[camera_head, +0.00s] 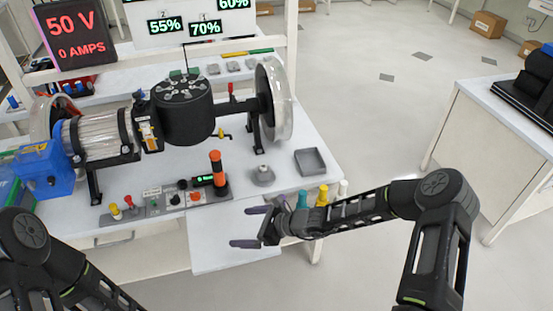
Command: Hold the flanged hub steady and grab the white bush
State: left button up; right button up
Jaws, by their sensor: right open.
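A small grey round piece with a wide base, which looks like the flanged hub (263,176), sits upright on the bench near its front right edge. A small white piece, possibly the white bush (343,187), shows just behind my right forearm, beside yellow and teal pieces; its lower part is hidden. My right gripper (251,227) is open and empty over the pale front shelf, nearer to me than the grey piece and apart from it. My left arm (85,285) enters at the lower left; its gripper is out of view.
A square grey tray (310,162) lies right of the grey piece. An orange-and-black upright post (217,172) and a control panel (155,200) stand to its left. A large motor rig (183,110) fills the bench behind. The front shelf (215,245) is clear.

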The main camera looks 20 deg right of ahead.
aim_at(264, 168)
jog(key=i+l, duration=0.3)
jog(key=l, duration=0.2)
jog(key=i+l, duration=0.35)
jog(key=l, duration=0.15)
